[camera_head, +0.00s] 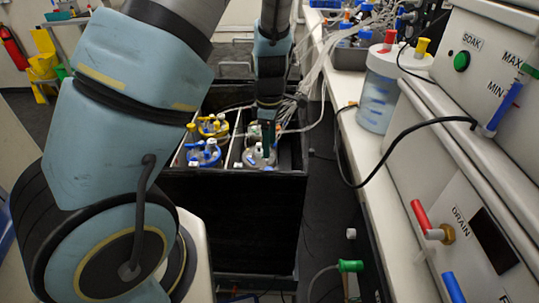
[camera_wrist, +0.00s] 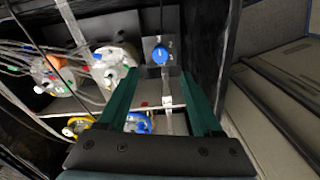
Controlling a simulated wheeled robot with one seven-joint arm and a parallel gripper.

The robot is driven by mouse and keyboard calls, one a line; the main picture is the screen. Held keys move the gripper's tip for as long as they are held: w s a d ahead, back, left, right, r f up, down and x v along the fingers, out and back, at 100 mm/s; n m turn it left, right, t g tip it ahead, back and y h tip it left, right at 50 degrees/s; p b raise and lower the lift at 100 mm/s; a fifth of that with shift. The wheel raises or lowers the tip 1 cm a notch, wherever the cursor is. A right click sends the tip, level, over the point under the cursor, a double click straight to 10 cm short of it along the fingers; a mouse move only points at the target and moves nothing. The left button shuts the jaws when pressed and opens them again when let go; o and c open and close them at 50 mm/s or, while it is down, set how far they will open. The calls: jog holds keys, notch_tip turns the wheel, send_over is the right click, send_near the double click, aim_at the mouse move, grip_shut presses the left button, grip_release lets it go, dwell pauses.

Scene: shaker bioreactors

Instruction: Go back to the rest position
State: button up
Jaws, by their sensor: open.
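My gripper (camera_wrist: 160,78) is open, with its two green fingers apart and nothing clearly held between them. In the head view my gripper (camera_head: 268,138) points down into a black open box (camera_head: 230,185), over its right part. A bioreactor vessel with a pale lid (camera_head: 257,157) stands just below and left of the fingers. In the wrist view a grey plate with a blue knob (camera_wrist: 160,55) lies beyond the fingertips. A thin clear tube and white connector (camera_wrist: 168,101) show between the fingers; contact cannot be told.
Blue-lidded (camera_head: 203,153) and yellow-lidded (camera_head: 213,126) vessels stand in the box's left part. Tubes run from the box to a white bench (camera_head: 365,165) on the right, with a clear jar (camera_head: 378,95). A black cable (camera_head: 385,160) hangs over the bench. A dark floor gap separates box and bench.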

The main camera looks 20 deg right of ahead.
jog(key=shift+r, duration=0.6)
